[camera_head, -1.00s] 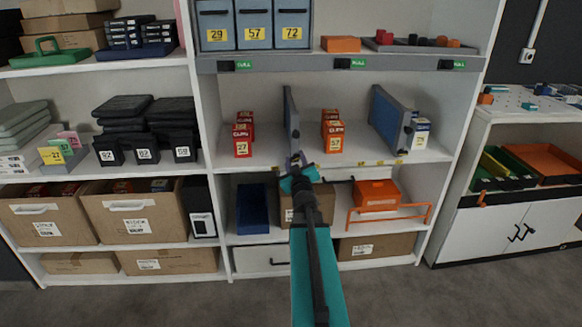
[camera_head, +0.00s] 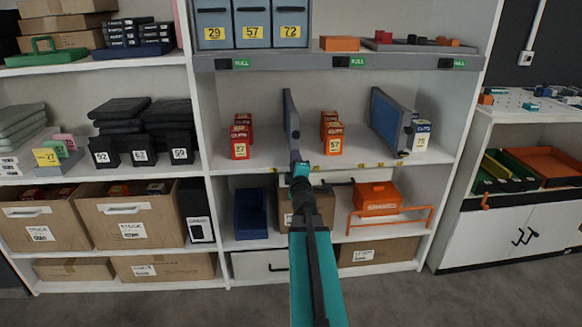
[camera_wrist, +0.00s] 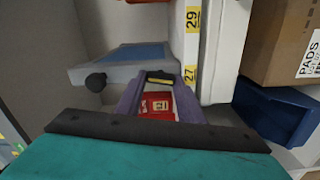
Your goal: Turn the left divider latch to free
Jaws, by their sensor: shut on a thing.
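The left divider (camera_head: 289,110) is an upright grey-blue panel on the middle shelf. It also shows in the wrist view (camera_wrist: 125,56), with a dark round knob (camera_wrist: 95,82) on its grey edge. My gripper (camera_head: 299,163) is at the divider's lower front end, by the shelf's front edge. In the wrist view its purple fingers (camera_wrist: 160,82) close around a small black and yellow piece, which looks like the left divider latch (camera_wrist: 161,77). The gripper hides most of the latch in the head view, so its exact angle is unclear.
The right divider (camera_head: 390,122) leans slightly. Below are a blue bin (camera_head: 251,214) and an orange box (camera_head: 376,197) behind an orange rail.

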